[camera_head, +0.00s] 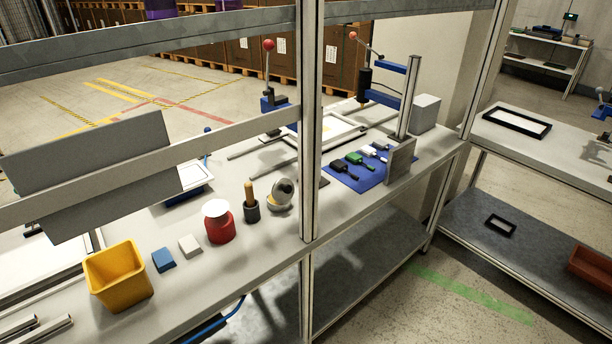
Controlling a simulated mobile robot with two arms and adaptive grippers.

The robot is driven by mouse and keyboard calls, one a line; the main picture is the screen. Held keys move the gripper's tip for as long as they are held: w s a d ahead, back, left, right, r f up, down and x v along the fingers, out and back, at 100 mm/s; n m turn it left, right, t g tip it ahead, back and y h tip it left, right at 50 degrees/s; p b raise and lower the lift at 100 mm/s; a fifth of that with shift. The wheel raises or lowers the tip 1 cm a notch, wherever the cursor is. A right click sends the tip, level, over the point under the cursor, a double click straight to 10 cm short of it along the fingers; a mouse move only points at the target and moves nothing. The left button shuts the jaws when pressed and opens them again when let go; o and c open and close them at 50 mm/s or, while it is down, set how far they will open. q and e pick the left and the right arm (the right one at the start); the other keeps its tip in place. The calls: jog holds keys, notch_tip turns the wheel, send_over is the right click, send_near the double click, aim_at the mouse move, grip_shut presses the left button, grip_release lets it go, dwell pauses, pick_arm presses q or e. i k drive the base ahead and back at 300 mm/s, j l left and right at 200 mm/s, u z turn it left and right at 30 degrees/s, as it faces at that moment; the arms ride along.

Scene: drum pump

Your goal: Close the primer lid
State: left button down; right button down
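A small grey round container (279,203) stands on the workbench left of the middle upright post. Its round metallic lid (284,188) stands tilted up, so it looks open; this seems to be the primer with its lid. A dark cup with a wooden-handled tool (250,198) stands just left of it. A red can with a white disc top (219,222) stands further left. Neither of my grippers shows in the head view.
The upright post (311,120) and horizontal rails cross in front of the bench. A yellow bin (118,275), a blue block (163,260) and a white block (190,246) stand left. A blue mat (345,181) with several tools lies right of the post.

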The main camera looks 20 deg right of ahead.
aim_at(283, 189)
jog(key=i+l, duration=0.55)
jog(key=l, duration=0.25)
jog(key=i+l, duration=0.3)
jog(key=l, duration=0.15)
